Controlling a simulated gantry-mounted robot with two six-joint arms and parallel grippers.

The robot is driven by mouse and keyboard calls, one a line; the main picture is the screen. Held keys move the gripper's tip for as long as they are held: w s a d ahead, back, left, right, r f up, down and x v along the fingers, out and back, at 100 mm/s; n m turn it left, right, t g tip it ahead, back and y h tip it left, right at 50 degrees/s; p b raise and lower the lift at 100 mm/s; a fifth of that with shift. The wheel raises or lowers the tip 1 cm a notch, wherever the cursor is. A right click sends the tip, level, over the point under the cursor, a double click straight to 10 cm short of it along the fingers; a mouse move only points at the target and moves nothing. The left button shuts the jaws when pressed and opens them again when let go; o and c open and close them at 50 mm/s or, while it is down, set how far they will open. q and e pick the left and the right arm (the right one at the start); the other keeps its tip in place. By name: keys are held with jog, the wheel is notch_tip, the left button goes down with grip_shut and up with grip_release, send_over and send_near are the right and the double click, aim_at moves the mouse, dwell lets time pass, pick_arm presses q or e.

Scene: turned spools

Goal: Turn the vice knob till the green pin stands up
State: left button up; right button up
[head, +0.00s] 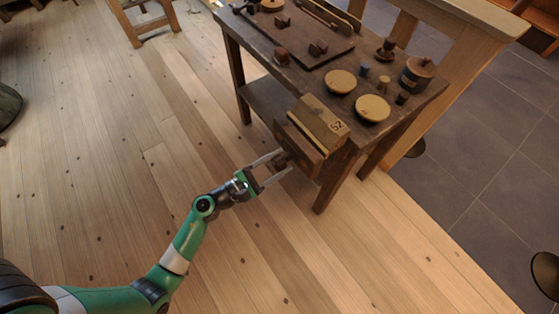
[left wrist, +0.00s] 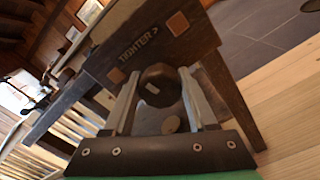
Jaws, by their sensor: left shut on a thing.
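The vice (head: 318,122) is fixed to the near corner of the dark workbench, with a number plate on its top. Its dark faceted knob (left wrist: 160,84) sits on the front face, under the word "TIGHTER" and an arrow. A small pale mark shows on the knob's face. My left gripper (head: 284,163) is shut on the knob, one finger on each side; in the left wrist view the fingers (left wrist: 160,98) flank it. I cannot make out a green pin in either view. My right gripper is not in view.
On the workbench (head: 228,42) stand round pale discs (head: 372,108), a dark banded pot (head: 416,74) and several small turned pieces. A board (head: 310,45) with blocks lies farther back.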

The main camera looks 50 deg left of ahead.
pick_arm(q)
jog(key=m, duration=0.4)
jog(key=shift+r+m, duration=0.1)
jog(key=shift+m, duration=2.5)
jog(key=o, duration=1.1)
jog(key=shift+c, duration=0.2)
jog(key=o, duration=0.3)
jog(key=shift+s+a, duration=0.2)
jog(key=shift+s, duration=0.25)
jog(key=shift+w+d+f, duration=0.15)
jog(key=shift+w+f, duration=0.05)
jog(key=shift+w, duration=0.05)
jog(key=s+a, duration=0.1)
jog(key=s, duration=1)
jog(key=shift+s+a, duration=0.2)
jog(key=shift+s, duration=0.1)
